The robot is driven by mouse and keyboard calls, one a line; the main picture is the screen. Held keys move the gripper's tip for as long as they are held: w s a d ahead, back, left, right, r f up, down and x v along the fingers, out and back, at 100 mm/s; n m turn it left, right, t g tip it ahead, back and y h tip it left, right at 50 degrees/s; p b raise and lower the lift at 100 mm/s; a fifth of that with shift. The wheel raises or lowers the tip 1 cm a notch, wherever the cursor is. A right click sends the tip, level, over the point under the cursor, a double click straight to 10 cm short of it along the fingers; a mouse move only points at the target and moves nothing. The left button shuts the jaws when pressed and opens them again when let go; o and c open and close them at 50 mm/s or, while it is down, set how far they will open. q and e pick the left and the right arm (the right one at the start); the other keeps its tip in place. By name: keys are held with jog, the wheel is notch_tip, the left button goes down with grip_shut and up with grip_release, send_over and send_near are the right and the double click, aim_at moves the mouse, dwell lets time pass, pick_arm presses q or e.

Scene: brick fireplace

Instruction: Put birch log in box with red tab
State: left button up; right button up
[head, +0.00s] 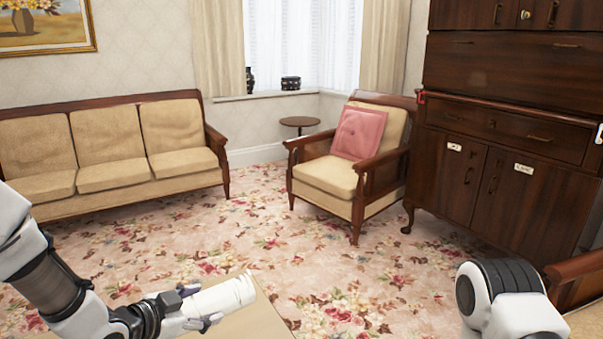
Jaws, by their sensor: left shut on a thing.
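A pale, whitish birch log (228,297) is at the bottom of the head view, pointing up and to the right. My left gripper (198,307) is shut on its near end. The log is over a plain light-wood surface (262,322), cut off by the frame's bottom edge. I cannot tell whether the log touches it. No box with a red tab can be made out. My right arm shows at the bottom right, but its gripper is out of view.
A cream sofa (110,150) stands at the left. A wooden armchair (322,178) with a pink cushion (358,133) stands in the middle, before a small round table (300,121). A tall dark cabinet (510,125) fills the right. The flowered carpet (250,225) between is clear.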

aim_at(188, 305)
pick_arm(q)
jog(key=shift+d+r, duration=0.25)
jog(key=shift+d, duration=0.45)
jog(key=shift+f+n+t+y, duration=0.25)
jog(key=shift+n+t+y, duration=0.05)
jog(key=shift+n+y, duration=0.35)
jog(key=shift+a+f+n+y, duration=0.25)
jog(key=shift+a+n+y, duration=0.1)
jog(key=shift+n+y, duration=0.2)
notch_tip(188, 305, up, 13)
jog(key=s+n+t+y+p, duration=0.15)
jog(key=n+y+p, duration=0.25)
jog(key=p, duration=1.7)
jog(key=shift+g, duration=0.25)
jog(key=s+f, duration=0.1)
jog(key=f, duration=0.1)
jog(key=s+f, duration=0.3)
jog(key=f, duration=0.1)
jog(key=shift+s+a, duration=0.1)
jog(key=shift+s, duration=0.25)
